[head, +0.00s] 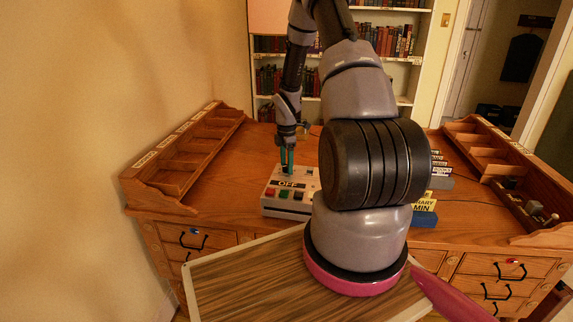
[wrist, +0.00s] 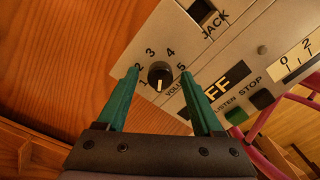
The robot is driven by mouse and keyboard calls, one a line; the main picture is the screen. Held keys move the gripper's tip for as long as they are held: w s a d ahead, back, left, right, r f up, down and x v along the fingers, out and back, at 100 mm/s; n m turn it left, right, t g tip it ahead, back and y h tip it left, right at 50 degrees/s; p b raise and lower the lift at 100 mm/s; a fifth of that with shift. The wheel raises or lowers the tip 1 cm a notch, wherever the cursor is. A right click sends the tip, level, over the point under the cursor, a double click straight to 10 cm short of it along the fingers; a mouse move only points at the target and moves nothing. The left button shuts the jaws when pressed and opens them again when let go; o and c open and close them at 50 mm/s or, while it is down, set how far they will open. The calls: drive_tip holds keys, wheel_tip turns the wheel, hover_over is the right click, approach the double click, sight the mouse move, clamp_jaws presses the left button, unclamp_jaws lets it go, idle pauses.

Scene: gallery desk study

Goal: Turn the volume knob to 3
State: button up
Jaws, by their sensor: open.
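The volume knob (wrist: 160,75) is a small black round knob on a white panel, ringed by the numbers 1 to 5. A pale mark shows on its lower part, not at the 3; its exact setting is hard to tell. The 3 is printed above and slightly left of the knob. My gripper (wrist: 160,76) is open, with one teal finger to each side of the knob and visible gaps between; height above it is unclear. In the head view my gripper (head: 287,160) points down at the white device (head: 285,208), and the knob is not discernible.
The device carries an OFF display (wrist: 225,83), a green button (wrist: 236,115), a dark STOP button (wrist: 262,99) and a jack opening (wrist: 201,11). Wooden organisers (head: 185,160) stand on the desk's left and right. Cards (head: 424,203) stand right of my arm.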

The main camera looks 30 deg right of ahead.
clamp_jaws()
idle(0.4)
